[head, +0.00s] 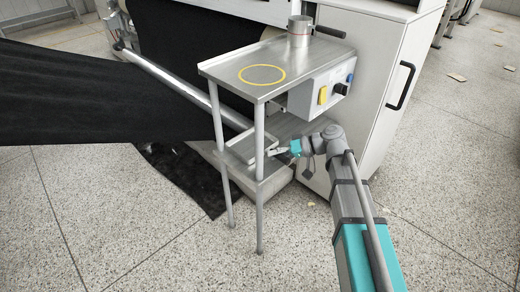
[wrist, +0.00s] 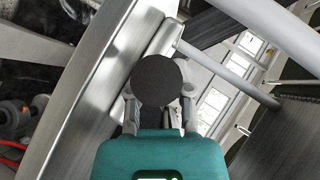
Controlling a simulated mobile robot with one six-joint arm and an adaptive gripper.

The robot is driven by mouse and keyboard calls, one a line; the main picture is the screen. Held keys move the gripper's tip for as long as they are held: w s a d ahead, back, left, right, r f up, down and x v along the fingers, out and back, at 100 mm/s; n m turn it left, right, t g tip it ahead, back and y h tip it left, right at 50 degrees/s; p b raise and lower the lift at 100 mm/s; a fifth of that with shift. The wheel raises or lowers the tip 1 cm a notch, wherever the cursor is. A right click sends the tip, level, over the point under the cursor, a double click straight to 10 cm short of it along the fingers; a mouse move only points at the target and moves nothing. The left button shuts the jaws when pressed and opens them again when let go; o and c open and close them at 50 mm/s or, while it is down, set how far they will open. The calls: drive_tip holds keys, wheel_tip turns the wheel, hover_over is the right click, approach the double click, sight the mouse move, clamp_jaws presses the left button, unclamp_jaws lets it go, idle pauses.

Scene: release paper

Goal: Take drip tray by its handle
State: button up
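The drip tray (head: 238,152) appears as a shallow, light metal tray on the lower shelf of a steel stand in the head view. My gripper (head: 280,151) is at its right side, close to the tray's near right edge. In the wrist view a long shiny metal edge (wrist: 92,85) runs diagonally left of my gripper; I cannot tell whether it is tray or stand. A dark round disc (wrist: 157,80) covers the space between my fingers and hides the fingertips. The handle is not clearly seen, and I cannot tell whether my fingers touch it.
The stand's upper shelf (head: 225,72) lies above the tray and carries a metal cup (head: 299,30). Stand legs (head: 259,190) rise close to my gripper. A control box (head: 325,88) and a white cabinet (head: 372,90) are to the right. The floor (head: 130,250) in front is clear.

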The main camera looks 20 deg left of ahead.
drive_tip(key=shift+d+r, duration=0.1)
drive_tip(key=shift+r, duration=0.05)
clamp_jaws()
drive_tip(key=shift+w+d+r+p, duration=0.25)
drive_tip(key=shift+d+r+p, duration=0.45)
drive_tip(key=shift+r+p, duration=0.25)
drive_tip(key=p+v, duration=0.6)
drive_tip(key=v, duration=0.7)
drive_tip(key=shift+d+r, duration=0.2)
drive_tip(key=shift+r, duration=0.2)
drive_tip(key=shift+f, duration=0.15)
